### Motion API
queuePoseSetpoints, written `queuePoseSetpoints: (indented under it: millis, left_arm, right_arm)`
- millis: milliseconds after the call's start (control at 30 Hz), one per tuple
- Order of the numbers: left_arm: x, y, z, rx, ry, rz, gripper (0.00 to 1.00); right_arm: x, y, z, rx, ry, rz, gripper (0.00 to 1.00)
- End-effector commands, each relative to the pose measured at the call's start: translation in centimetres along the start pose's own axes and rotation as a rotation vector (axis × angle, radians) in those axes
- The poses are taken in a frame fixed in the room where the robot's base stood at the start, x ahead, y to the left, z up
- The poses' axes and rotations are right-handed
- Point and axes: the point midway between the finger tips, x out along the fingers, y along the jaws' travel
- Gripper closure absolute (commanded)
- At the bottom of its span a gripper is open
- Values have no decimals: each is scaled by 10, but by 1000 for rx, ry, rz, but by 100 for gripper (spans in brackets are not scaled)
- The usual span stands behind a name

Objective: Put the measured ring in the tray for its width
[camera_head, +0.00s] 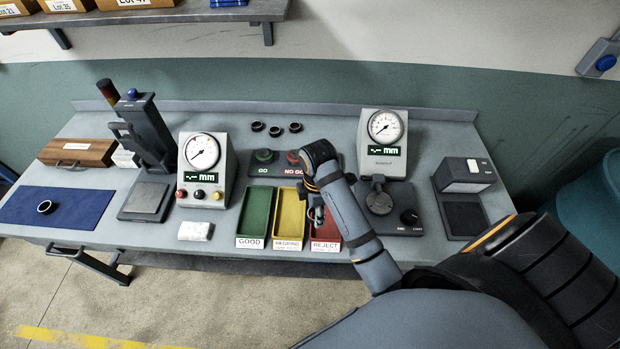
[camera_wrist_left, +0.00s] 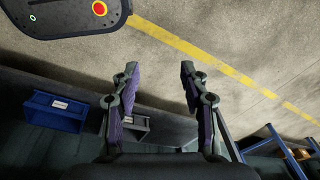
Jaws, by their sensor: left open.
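A dark ring (camera_head: 45,207) lies on the blue mat (camera_head: 75,206) at the left end of the bench. Three more dark rings, one of them here (camera_head: 275,131), stand at the back. Three labelled trays sit at the front: green GOOD (camera_head: 250,238), a yellow one (camera_head: 287,240) and red REJECT (camera_head: 325,243). My right gripper (camera_head: 316,214) is over the yellow and red trays; its fingers are small and partly hidden, so I cannot tell whether it holds anything. My left gripper (camera_wrist_left: 157,72) is open and empty above the floor in the left wrist view.
Two dial gauges (camera_head: 202,153) (camera_head: 384,128) show "-.-- mm". A press-like stand (camera_head: 150,135), a GO/NO GO block (camera_head: 276,165), a white block (camera_head: 195,231) and a lamp-like device (camera_head: 466,175) crowd the bench. A blue bin (camera_wrist_left: 55,110) shows in the left wrist view.

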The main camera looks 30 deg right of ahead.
Motion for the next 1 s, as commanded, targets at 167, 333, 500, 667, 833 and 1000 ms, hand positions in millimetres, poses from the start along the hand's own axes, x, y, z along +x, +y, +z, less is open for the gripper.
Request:
queuePoseSetpoints:
  millis: [167,333,500,667,833,1000]
  left_arm:
    - [0,1,29,2,-44,1,55]
    - [30,3,48,3,-64,1,55]
    - [73,6,56,3,-66,1,55]
    - [116,10,38,1,-31,1,55]
    - [136,11,28,1,-13,1,55]
    - [135,11,44,2,-36,1,55]
  right_arm:
    - [1,-1,1,-16,0,0,93]
    - [24,30,17,-14,-6,4,93]
    - [50,74,40,-11,-3,4,93]
    - [79,98,52,-11,0,2,93]
    - [91,113,59,-13,1,2,93]
    - [89,116,61,-13,1,1,93]
